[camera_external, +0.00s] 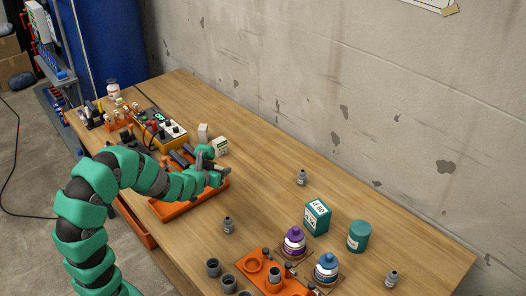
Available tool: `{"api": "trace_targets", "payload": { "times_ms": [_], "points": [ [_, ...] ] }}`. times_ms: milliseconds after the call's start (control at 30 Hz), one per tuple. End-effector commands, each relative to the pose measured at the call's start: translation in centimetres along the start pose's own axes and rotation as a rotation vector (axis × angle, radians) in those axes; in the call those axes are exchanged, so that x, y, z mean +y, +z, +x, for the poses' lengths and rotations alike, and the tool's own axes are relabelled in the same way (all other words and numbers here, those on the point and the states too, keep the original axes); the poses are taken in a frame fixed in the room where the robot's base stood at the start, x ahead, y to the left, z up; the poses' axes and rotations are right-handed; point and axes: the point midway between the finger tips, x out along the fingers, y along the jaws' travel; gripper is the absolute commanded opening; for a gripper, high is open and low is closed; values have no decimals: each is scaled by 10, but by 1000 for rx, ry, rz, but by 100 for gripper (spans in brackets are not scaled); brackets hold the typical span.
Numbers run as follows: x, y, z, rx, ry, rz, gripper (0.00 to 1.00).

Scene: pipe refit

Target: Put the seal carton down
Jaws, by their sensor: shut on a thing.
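My gripper (217,165) is at the end of the green arm, above the far right end of the orange tray. It is shut. A small pale carton (221,146) with a dark-marked label shows right at its fingertips and appears to be the seal carton in its hold. The arm partly hides the grip, and I cannot tell how far the carton is from the table. A green carton (317,217) marked d 50 stands upright on the table, well apart to the right.
The orange tray (170,212) lies under my arm. Another pale block (203,132) stands behind the gripper. A yellow meter (160,127) is at the left. A green tin (359,236), purple-capped bottle (294,241) and blue-capped bottle (327,267) stand at right.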

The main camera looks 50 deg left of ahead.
Motion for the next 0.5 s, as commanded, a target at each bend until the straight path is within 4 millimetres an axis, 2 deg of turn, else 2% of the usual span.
{"api": "trace_targets", "payload": {
  "times_ms": [100,500],
  "points": [
    [-6,0,0,-1,-11,-4,22],
    [-6,-8,15,-6,-9,-4,22]
  ]
}}
